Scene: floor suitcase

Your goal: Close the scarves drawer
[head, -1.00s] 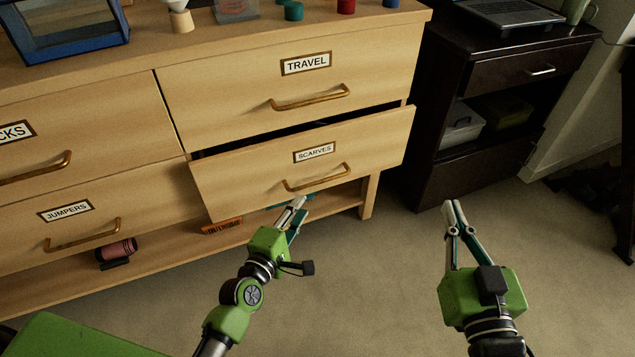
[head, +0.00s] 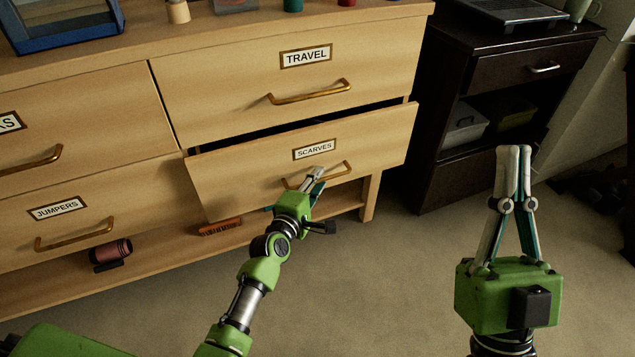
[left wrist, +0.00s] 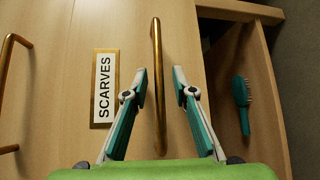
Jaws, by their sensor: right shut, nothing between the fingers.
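The scarves drawer (head: 245,178), with a SCARVES label (head: 314,150), sticks out from the dresser at the lower right, a dark gap showing above it. Its brass handle (head: 347,168) is partly hidden by my left gripper (head: 317,173) in the head view. In the left wrist view, my left gripper (left wrist: 161,80) is open. Its fingers appear on either side of the handle (left wrist: 158,40), with space on both sides; I cannot tell whether they touch the drawer front. My right gripper (head: 514,150) is shut and empty, over the floor to the right.
The travel drawer (head: 220,95) above and the jumpers drawer (head: 130,205) to the left look shut. A brush (head: 220,226) and a dark pink roll (head: 112,251) lie on the low shelf. A dark cabinet (head: 445,180) stands to the right. The floor in front is clear.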

